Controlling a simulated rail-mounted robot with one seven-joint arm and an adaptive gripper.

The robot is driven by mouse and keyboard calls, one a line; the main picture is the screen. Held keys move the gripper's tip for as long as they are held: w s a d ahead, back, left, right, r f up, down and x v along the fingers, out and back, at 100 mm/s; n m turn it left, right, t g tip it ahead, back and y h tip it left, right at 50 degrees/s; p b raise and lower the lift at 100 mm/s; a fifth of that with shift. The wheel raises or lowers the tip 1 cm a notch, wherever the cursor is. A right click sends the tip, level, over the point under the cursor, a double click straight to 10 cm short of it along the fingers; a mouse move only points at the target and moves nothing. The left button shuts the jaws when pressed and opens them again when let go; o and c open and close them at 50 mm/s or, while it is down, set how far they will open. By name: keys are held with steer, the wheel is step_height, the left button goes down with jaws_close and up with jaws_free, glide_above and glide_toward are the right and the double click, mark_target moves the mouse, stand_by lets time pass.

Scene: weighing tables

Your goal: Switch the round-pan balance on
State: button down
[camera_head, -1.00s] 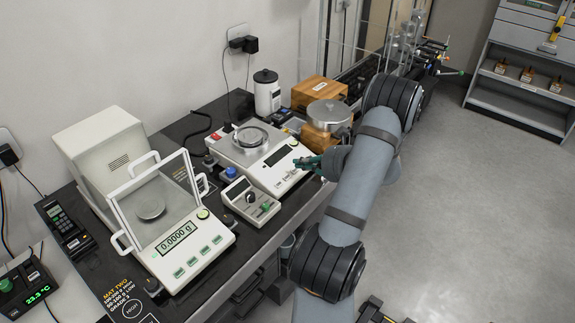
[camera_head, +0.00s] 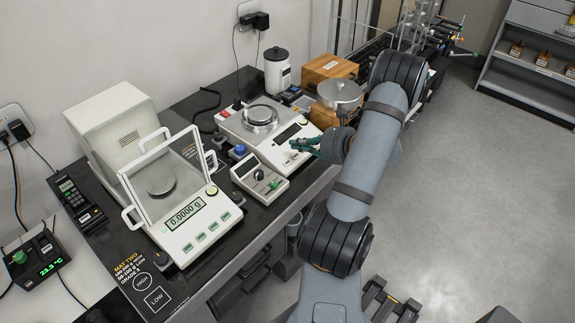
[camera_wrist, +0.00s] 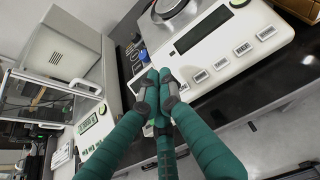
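The round-pan balance (camera_head: 233,127) is a white unit with a round metal pan (camera_head: 260,115) and a dark display with no digits showing. It also shows in the wrist view (camera_wrist: 222,42), with the blank display (camera_wrist: 203,28), a row of grey buttons (camera_wrist: 222,63) and a round button (camera_wrist: 239,2) at the panel's far corner. My gripper (camera_head: 294,145) has green fingers and is over the front edge of this balance. In the wrist view, its fingertips (camera_wrist: 159,76) are together with nothing between them, beside the button row. Contact with the panel cannot be told.
A balance with a glass draft shield (camera_head: 187,232) reads 0.0000 g at left. A small control box (camera_head: 259,178) stands between the balances. Wooden boxes (camera_head: 330,68) and a white canister (camera_head: 277,72) stand behind. The dark table's front edge is under my arm.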

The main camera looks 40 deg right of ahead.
steer(key=f+b, duration=0.1)
steer(key=f, duration=0.1)
steer(key=w+f+b, duration=0.1)
steer(key=f+b, duration=0.1)
steer(key=w+f+b, duration=0.1)
steer(key=f, duration=0.1)
steer(key=shift+a+f, duration=0.1)
steer(key=shift+a, duration=0.05)
steer(key=shift+b, duration=0.3)
stand_by(0.9)
steer(key=shift+w+f+b, duration=0.1)
steer(key=shift+f+b, duration=0.35)
steer(key=shift+f+b, duration=0.3)
steer(key=shift+b, duration=0.05)
stand_by(0.5)
steer(key=shift+r, duration=0.1)
steer(key=shift+r+p, duration=0.55)
steer(key=shift+r, duration=0.1)
steer(key=r+p, duration=0.1)
steer(key=s+r+p, duration=0.1)
steer(key=r, duration=0.1)
steer(key=r+p, duration=0.1)
steer(key=shift+s+r+p, duration=0.3)
steer(key=shift+s+r, duration=0.05)
steer(key=shift+r, duration=0.05)
